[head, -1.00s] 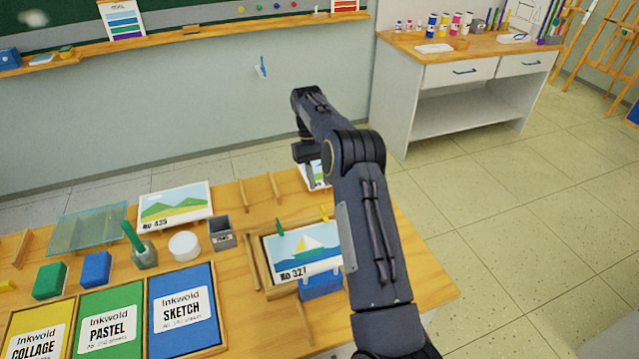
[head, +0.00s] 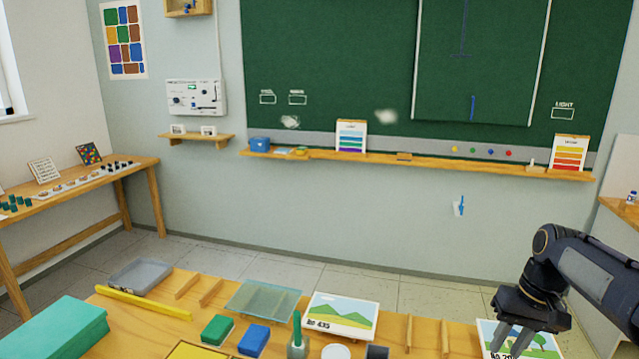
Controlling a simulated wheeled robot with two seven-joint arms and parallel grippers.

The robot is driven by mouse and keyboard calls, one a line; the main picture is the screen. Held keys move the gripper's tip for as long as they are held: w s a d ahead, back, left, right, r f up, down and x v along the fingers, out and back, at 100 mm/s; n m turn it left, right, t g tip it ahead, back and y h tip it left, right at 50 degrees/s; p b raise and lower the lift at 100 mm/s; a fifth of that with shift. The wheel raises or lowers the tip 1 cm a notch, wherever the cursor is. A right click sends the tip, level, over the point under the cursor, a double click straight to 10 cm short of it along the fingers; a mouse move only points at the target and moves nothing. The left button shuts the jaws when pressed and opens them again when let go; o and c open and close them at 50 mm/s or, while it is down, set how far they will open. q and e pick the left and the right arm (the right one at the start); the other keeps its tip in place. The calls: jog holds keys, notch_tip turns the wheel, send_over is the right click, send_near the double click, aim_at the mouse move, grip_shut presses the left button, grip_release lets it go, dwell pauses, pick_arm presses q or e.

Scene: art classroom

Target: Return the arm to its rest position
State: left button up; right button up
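My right arm comes in from the right edge of the head view. Its dark gripper (head: 510,340) points down at the lower right, over a picture card (head: 545,353) with a tree on it on the wooden table (head: 415,335). Its two grey fingers look spread apart, with nothing seen between them. The gripper hides part of the card. My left arm and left gripper are not in view.
On the table are a mountain picture card (head: 340,312), a glass sheet (head: 263,299), a green block (head: 217,329), a blue block (head: 254,340), a grey tray (head: 140,275) and a large green box (head: 55,335). A chalkboard ledge (head: 420,164) runs along the wall behind.

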jog(key=s+a+r+t+y, duration=0.1)
jog(key=s+a+r+t, duration=0.2)
jog(key=s+a, duration=0.75)
jog(key=s+a+f+t, duration=0.1)
jog(key=s+a+f, duration=0.1)
jog(key=s, duration=0.3)
jog(key=s+a+f+n+t, duration=0.1)
jog(key=s+a+f, duration=0.2)
jog(key=s, duration=0.3)
jog(key=shift+s+a+f+t+y, duration=0.15)
jog(key=shift+a+f+t+y, duration=0.1)
jog(key=shift+f+t+y, duration=0.05)
